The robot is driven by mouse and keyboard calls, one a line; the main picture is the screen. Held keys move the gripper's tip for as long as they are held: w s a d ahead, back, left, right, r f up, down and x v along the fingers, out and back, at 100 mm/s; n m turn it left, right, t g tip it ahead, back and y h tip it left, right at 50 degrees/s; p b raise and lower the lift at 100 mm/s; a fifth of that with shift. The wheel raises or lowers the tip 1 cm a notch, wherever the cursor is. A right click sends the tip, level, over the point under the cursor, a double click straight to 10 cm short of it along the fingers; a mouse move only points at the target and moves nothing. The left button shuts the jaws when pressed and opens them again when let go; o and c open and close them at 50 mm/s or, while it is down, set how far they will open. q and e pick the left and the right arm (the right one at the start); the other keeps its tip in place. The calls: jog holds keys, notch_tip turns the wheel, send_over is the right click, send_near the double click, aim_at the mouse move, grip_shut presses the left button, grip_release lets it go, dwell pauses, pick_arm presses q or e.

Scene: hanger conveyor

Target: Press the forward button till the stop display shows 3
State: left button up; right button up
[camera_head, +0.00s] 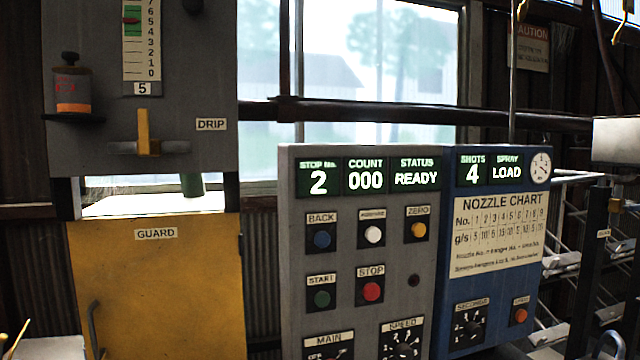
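The stop display (318,181), labelled "STOP No.", reads 2 at the top left of the grey control panel (293,250). The white button (374,234) sits in the middle of the upper button row; its label (373,215) is too small to read surely. The status display (415,172) reads READY and the count display (366,175) reads 000. No gripper can be made out in this view, and nothing covers the white button.
Below are the green START button (322,299) and red STOP button (372,291), with MAIN and SPEED knobs cut off lower down. A blue panel (447,262) with a nozzle chart adjoins on the right. A yellow guard (158,285) stands left. The space before the panel looks clear.

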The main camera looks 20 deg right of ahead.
grip_shut()
dwell(0.3)
jog(key=shift+d, duration=0.1)
dwell(1.3)
